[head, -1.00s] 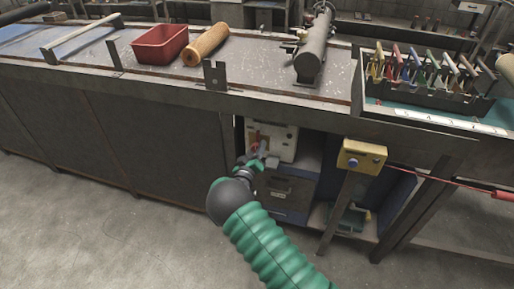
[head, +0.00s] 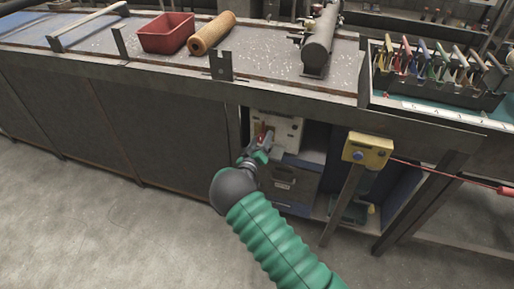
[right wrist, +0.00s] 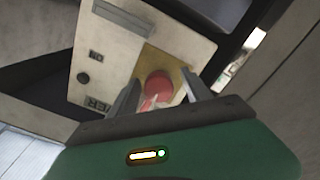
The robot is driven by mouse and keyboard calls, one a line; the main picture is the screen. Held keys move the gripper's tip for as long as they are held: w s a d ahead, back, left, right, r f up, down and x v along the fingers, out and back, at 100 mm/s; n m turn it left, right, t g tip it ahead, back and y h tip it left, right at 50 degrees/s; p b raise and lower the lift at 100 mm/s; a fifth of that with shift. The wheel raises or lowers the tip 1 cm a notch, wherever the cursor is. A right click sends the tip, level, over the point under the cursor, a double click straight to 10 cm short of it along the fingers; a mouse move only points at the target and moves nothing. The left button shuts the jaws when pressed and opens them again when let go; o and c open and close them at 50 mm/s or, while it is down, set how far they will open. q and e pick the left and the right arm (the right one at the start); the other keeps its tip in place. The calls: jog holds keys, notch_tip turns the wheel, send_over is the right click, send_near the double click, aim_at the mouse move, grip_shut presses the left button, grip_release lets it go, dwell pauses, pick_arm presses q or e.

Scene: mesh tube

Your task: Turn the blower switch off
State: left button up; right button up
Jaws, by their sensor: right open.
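A cream control box (head: 290,129) sits under the bench, on a drawer unit. The right wrist view shows its front panel (right wrist: 112,56), with a red knob (right wrist: 158,84) on a yellow plate, a small dark button and dark labels. The knob also shows as a small red spot in the head view (head: 262,131). My right gripper (head: 264,143) is in front of the box. In the right wrist view its open fingers (right wrist: 160,92) stand to the left and right of the knob; I cannot tell whether they touch it. My left gripper is not in view.
A yellow box with a blue button (head: 367,150) stands on a post to the right, with a red cable running off it. The bench edge overhangs the control box. A red bin (head: 166,36) and a rack of coloured-handled tools (head: 440,75) are on top.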

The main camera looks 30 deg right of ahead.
jog(key=p+v, duration=0.3)
jog(key=v, duration=1.3)
jog(key=shift+s+a, duration=0.15)
jog(key=shift+a, duration=0.05)
